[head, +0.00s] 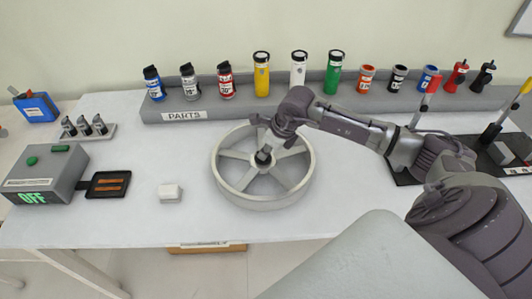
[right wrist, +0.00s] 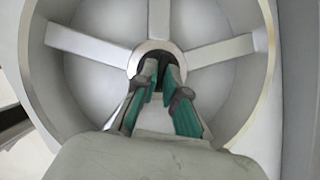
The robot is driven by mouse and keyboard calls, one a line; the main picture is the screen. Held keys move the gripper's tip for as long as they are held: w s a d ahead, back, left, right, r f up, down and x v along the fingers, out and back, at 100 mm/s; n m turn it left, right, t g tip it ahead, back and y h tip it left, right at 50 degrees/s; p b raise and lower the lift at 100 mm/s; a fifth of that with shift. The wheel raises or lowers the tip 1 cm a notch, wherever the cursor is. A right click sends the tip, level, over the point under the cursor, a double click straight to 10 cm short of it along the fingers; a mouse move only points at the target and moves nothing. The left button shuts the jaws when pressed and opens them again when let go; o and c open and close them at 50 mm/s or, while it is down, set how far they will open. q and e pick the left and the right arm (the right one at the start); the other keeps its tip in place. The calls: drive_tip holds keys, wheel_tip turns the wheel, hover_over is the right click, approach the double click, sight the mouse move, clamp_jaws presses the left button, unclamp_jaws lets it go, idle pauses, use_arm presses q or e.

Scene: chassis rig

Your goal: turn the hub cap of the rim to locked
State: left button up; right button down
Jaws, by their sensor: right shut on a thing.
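The rim (head: 262,202) is a pale grey spoked wheel lying flat on the white table. Its hub cap (head: 263,157) is a small dark piece at the centre of the spokes. My right gripper (head: 265,146) reaches down over the centre from the right. In the right wrist view the right gripper (right wrist: 160,76) has its teal-padded fingers shut on the dark hub cap, inside the silver centre ring (right wrist: 147,47). The fingers hide most of the cap, so I cannot read its turn position. My left gripper is out of view.
A grey parts rack (head: 183,113) with several coloured cans and tubes stands along the back. A grey box reading OFF (head: 40,180) and a black tray (head: 107,185) are at the left. A small white block (head: 170,193) lies left of the rim. Levers (head: 492,133) stand at the right.

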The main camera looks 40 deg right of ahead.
drive_tip(key=m+b, duration=0.1)
drive_tip(key=m, duration=0.1)
drive_tip(key=m+h+b, duration=0.1)
drive_tip(key=m+b, duration=0.1)
drive_tip(key=m+h+b, duration=0.1)
drive_tip(key=m, duration=0.1)
drive_tip(key=shift+a+f, duration=0.1)
drive_tip(key=shift+a, duration=0.2)
drive_tip(key=m+h+b, duration=0.1)
drive_tip(key=m+b, duration=0.1)
drive_tip(key=m, duration=0.1)
drive_tip(key=shift+a, duration=0.1)
drive_tip(key=shift+m+h+b, duration=0.55)
drive_tip(key=shift+m+h, duration=0.15)
drive_tip(key=shift+m, duration=0.5)
drive_tip(key=c, duration=1.2)
unclamp_jaws()
drive_tip(key=shift+c, duration=0.2)
drive_tip(key=shift+r, duration=0.2)
drive_tip(key=v, duration=1.2)
drive_tip(key=shift+w+g, duration=0.25)
drive_tip(key=shift+g, duration=0.05)
